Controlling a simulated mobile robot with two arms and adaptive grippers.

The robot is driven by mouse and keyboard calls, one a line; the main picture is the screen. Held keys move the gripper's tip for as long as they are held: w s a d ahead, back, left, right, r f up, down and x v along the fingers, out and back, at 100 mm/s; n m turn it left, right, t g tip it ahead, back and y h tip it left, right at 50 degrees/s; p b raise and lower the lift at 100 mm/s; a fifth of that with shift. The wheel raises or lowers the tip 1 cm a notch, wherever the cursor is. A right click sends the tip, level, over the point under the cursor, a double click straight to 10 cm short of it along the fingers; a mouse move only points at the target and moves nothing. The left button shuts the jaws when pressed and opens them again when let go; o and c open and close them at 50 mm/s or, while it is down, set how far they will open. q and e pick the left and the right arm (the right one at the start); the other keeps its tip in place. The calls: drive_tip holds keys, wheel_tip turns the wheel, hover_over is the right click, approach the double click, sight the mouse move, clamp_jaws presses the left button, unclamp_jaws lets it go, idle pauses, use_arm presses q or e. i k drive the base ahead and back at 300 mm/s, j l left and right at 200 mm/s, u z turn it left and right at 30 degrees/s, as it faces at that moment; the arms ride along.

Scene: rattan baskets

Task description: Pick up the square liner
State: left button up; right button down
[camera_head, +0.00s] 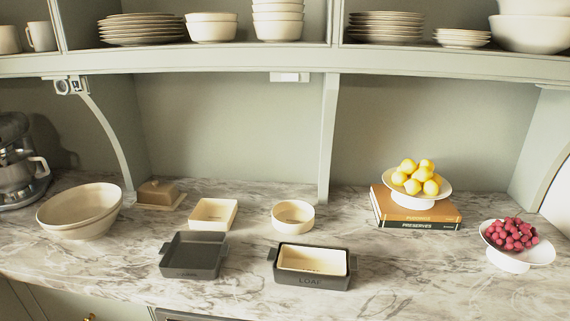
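The square liner (214,214) is a cream, square, shallow dish. It stands upright on the marble counter, left of centre, and looks empty. It sits just behind a dark grey square dish (193,256) with side handles, which is empty. I cannot tell whether the two touch. Neither of my grippers is in view.
A round cream dish (293,217) stands to the right. A cream rectangular liner (313,259) sits inside a dark loaf dish (311,281). A large bowl (79,211) and a butter dish (160,194) are left. Books (416,211) are right. Shelves (300,59) overhang behind.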

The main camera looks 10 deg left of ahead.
sight(209, 214)
drive_tip(key=i+j, duration=0.7)
drive_tip(key=i, duration=0.1)
